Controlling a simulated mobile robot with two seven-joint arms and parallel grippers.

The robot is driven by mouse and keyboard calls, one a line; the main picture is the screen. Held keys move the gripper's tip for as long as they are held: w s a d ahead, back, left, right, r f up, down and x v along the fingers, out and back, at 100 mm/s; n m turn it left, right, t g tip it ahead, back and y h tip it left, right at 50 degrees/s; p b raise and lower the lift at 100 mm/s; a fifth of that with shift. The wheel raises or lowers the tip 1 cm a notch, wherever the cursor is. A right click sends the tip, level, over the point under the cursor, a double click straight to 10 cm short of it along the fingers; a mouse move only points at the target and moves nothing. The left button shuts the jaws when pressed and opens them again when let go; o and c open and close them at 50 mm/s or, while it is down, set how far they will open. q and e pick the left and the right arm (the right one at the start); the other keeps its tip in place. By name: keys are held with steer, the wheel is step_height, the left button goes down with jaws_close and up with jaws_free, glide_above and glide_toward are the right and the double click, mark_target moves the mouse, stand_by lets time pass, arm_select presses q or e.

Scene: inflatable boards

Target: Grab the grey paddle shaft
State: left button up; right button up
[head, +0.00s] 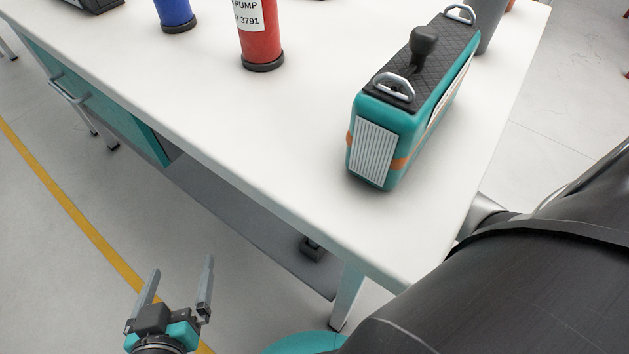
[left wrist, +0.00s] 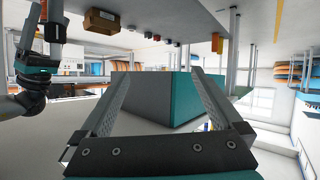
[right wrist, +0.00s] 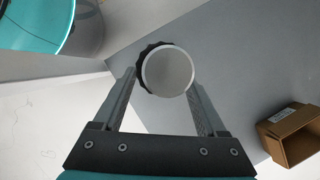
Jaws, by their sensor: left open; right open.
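In the right wrist view a round pale-grey end with a dark ribbed rim (right wrist: 167,72) shows end-on between the fingertips of my right gripper (right wrist: 164,80). It may be the grey paddle shaft; its length is hidden behind its end. The fingers are open on either side of it, and I cannot tell whether they touch it. In the head view my right arm hides its own gripper. A dark grey cylinder (head: 487,27) stands behind the teal case; I cannot tell if it is the shaft. My left gripper (head: 182,264) is open and empty, off the table's front edge.
The white table (head: 290,115) holds a teal case (head: 405,130) with a black handle, a red pump (head: 260,40), and a blue cylinder (head: 174,12). A cardboard box (right wrist: 291,135) and a teal bin (right wrist: 35,22) show in the right wrist view.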

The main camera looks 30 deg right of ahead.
arm_select(q)
steer(key=shift+s+d+r+n+t+h+b, duration=0.15)
steer(key=shift+s+d+r+t+h+b, duration=0.15)
steer(key=shift+d+r+t+b, duration=0.5)
steer(key=shift+s+d+r+n+t+h+b, duration=0.15)
steer(key=shift+d+r+t+h, duration=0.3)
steer(key=shift+t, duration=0.65)
arm_select(e)
steer(key=shift+x, duration=1.7)
jaws_close()
